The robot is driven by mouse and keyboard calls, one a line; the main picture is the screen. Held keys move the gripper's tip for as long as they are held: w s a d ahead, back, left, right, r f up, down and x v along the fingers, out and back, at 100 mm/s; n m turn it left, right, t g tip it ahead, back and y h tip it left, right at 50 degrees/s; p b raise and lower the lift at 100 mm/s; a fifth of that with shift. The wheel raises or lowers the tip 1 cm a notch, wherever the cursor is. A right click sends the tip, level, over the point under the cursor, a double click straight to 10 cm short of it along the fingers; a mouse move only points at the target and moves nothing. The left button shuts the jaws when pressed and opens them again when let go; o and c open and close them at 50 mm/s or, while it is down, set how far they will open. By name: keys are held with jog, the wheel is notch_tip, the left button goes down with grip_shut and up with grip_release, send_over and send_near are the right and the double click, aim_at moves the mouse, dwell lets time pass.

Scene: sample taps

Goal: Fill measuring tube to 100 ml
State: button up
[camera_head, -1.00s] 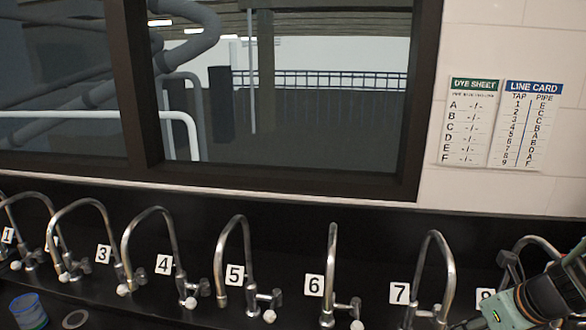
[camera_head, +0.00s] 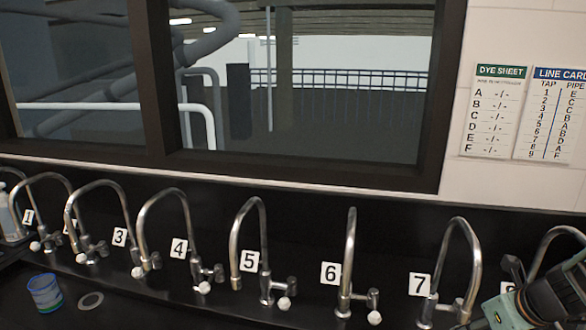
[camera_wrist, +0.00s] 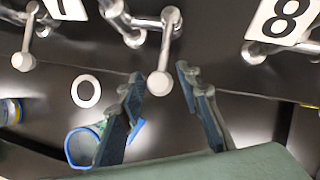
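A clear cup-like vessel with a blue rim and green bands (camera_head: 45,292) stands on the black counter at the lower left of the head view. In the wrist view, a clear blue-rimmed vessel (camera_wrist: 84,146) appears tilted below my left finger, partly hidden by it. My gripper (camera_wrist: 163,84) is open, its fingers apart with nothing clearly between them. A tap handle with a pale round end (camera_wrist: 160,82) shows beyond the fingertips. Numbered curved metal taps line the counter, including tap 5 (camera_head: 236,240), tap 6 (camera_head: 350,250) and tap 7 (camera_head: 475,265). No volume marks are readable.
A bottle (camera_head: 8,218) stands at the far left edge. A dye sheet (camera_head: 492,112) and a line card (camera_head: 550,115) hang on the wall. Another blue-and-yellow object (camera_wrist: 10,112) shows at the wrist view's left edge.

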jog(key=p+v, duration=0.6)
jog(key=v, duration=0.2)
